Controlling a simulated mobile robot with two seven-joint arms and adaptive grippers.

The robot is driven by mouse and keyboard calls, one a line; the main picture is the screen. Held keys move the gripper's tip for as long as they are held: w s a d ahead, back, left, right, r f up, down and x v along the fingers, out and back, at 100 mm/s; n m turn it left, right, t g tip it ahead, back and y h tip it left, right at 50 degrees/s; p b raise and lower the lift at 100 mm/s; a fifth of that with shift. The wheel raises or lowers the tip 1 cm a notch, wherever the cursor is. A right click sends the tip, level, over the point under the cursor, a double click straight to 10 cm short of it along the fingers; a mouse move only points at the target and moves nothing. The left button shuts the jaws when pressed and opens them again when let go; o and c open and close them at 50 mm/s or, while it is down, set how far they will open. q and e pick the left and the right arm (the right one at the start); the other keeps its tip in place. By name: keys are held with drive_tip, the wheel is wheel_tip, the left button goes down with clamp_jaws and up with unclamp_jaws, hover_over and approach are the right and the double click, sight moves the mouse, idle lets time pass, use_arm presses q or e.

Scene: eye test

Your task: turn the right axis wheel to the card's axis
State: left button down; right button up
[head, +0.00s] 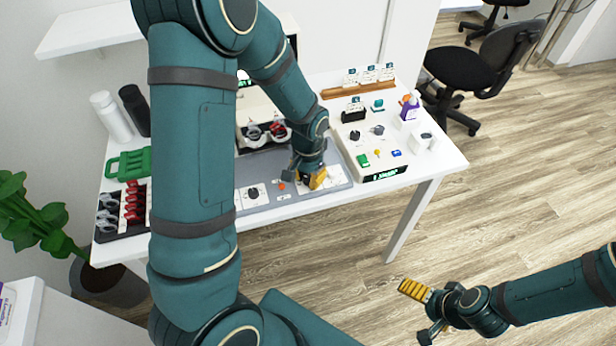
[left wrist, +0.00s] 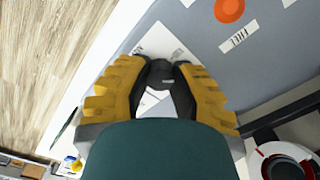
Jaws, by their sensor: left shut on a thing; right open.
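My left gripper (head: 317,180) reaches down to the right end of the grey panel (head: 225,203). In the left wrist view its yellow fingers (left wrist: 163,80) are shut on a dark knob, the right axis wheel (left wrist: 161,71), over a white plate (left wrist: 176,52). The fingers hide this wheel in the head view, and its angle is not readable. The left axis wheel (head: 253,193) is a black knob on a white plate. A card (head: 355,104) stands in a black holder (head: 353,115); its print is too small to read. My right gripper (head: 423,312) is open and empty above the floor.
An orange button (head: 282,186) and a "FREE" label (head: 284,197) lie between the wheels. A white tray (head: 352,160) with small items and a display (head: 385,174) stands right. Cards in a wooden rack (head: 345,91) stand behind. My left arm hides the table's left middle.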

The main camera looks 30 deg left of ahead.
sight(308, 178)
use_arm(q)
drive_tip(key=shift+n, duration=1.2)
drive_tip(key=c, duration=0.7)
unclamp_jaws()
drive_tip(key=shift+c, duration=0.2)
wheel_tip(308, 178, up, 12)
drive_tip(key=shift+s+d+f, duration=0.1)
